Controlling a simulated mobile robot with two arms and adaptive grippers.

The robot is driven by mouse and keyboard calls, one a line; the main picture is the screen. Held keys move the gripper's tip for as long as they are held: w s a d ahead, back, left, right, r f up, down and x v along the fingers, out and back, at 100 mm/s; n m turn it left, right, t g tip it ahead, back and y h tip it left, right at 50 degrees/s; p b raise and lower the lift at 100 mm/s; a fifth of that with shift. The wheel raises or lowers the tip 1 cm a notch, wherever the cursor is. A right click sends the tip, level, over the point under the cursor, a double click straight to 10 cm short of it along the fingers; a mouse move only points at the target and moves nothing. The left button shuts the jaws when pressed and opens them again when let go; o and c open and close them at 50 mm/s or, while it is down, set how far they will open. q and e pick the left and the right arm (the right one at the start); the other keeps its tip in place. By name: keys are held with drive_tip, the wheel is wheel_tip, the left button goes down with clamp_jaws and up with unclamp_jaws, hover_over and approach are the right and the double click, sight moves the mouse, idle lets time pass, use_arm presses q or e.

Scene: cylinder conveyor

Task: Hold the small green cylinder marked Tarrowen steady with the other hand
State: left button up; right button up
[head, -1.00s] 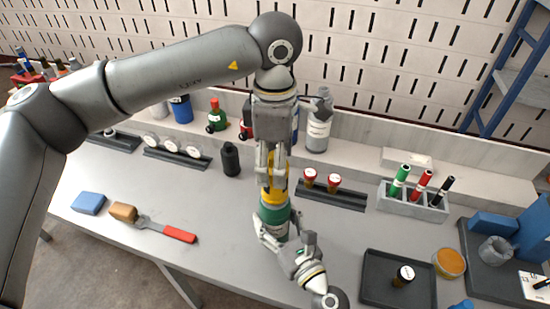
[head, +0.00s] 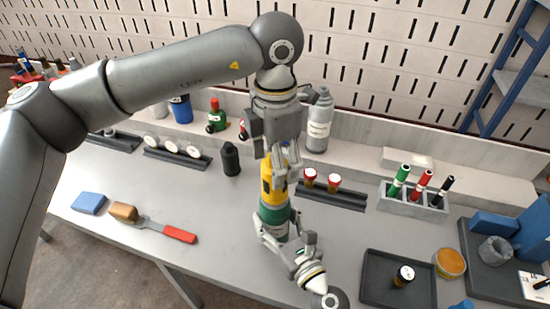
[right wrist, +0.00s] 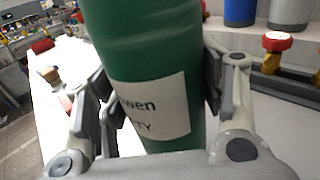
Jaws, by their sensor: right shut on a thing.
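The small green cylinder (head: 274,218) is upright above the grey table; the right wrist view shows its green side (right wrist: 145,40) and a white label (right wrist: 155,112) ending in "wen" and "TY". My right gripper (head: 277,230) is shut on it, one finger on each side. A yellow piece (head: 268,190) stands directly above the green part, in line with it. My left gripper (head: 277,165) points down from above with its fingers at the top of the yellow piece. I cannot tell whether those fingers grip it.
A black bottle (head: 230,159) stands to the left, and a rack with red-capped pieces (head: 345,197) to the right. A marker holder (head: 412,207) and a dark tray (head: 375,298) are farther right.

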use_arm(q)
drive_tip(key=n, duration=0.3)
idle(0.5)
drive_tip(key=shift+f, duration=1.25)
drive_tip(key=c, duration=1.3)
drive_tip(key=m, duration=0.4)
drive_tip(key=shift+c, duration=0.5)
drive_tip(key=shift+m, duration=0.9)
